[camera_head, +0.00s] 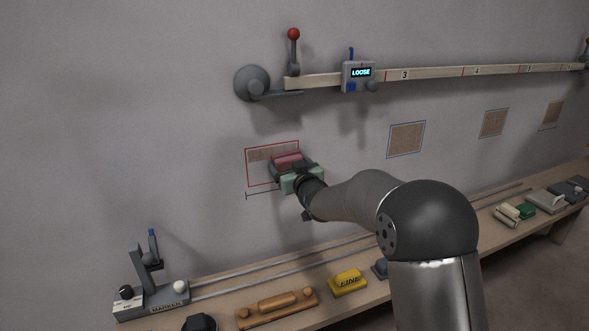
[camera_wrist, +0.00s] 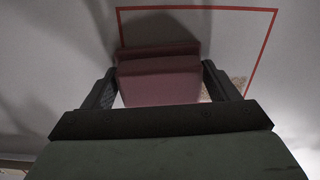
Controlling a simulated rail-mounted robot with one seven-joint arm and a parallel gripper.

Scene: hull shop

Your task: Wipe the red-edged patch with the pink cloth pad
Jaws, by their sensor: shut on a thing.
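The red-edged patch (camera_head: 258,156) is a red outline on the grey wall with a brown speckled area inside. In the wrist view its red edge (camera_wrist: 196,8) runs along the top and right, and a bit of brown (camera_wrist: 239,84) shows beside the right finger. My gripper (camera_head: 285,169) is shut on the pink cloth pad (camera_head: 288,160), in front of the patch's right part. In the wrist view the pad (camera_wrist: 158,80) sits between both fingers with its far face at or close to the wall; I cannot tell if it touches. The pad and gripper hide part of the patch.
A wooden rail (camera_head: 430,75) with a display box reading LOOSE (camera_head: 360,76) runs above. The bench below holds a marker device (camera_head: 150,297), a wooden-handled tool (camera_head: 277,308) and a yellow LINE block (camera_head: 348,282).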

